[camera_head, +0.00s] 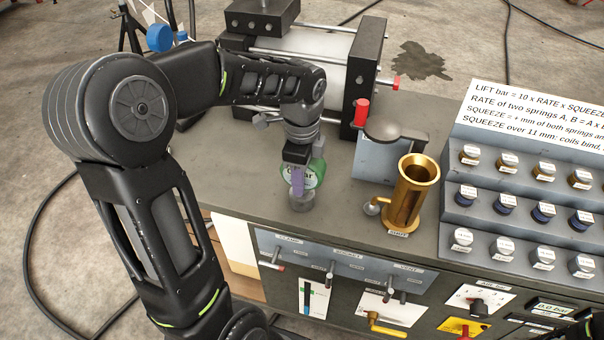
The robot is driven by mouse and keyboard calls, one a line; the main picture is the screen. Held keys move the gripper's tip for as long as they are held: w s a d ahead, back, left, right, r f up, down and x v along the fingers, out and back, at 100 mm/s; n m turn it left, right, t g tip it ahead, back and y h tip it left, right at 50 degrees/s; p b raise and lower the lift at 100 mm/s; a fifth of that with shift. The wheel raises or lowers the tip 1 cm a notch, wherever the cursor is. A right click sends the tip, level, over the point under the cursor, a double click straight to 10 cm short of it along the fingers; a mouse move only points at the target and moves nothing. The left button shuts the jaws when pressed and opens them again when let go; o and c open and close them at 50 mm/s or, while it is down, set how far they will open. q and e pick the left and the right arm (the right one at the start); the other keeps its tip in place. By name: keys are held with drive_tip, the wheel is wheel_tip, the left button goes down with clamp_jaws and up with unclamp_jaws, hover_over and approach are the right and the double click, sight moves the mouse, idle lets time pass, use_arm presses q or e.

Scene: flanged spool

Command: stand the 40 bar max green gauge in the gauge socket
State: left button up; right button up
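The green gauge (314,174) has a round pale face with dark lettering and stands upright near the middle of the bench top. The gripper looks shut on the gauge; the far finger is hidden. A short grey round piece (301,203) shows directly under the gauge at the bench top. I cannot tell whether it is the socket or the gauge's own foot, or whether the gauge is seated. My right gripper is not in view.
A brass cup (414,192) stands right of the gauge, with a grey block and lever (383,155) behind it. A large cylinder rig (318,70) fills the back. A stepped rack (528,205) of labelled springs stands at right. Levers (330,270) line the front panel.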

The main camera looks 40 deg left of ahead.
use_arm(q)
drive_tip(key=o, duration=0.5)
wheel_tip(320, 180, up, 12)
drive_tip(key=shift+r, duration=0.15)
idle(0.4)
idle(0.8)
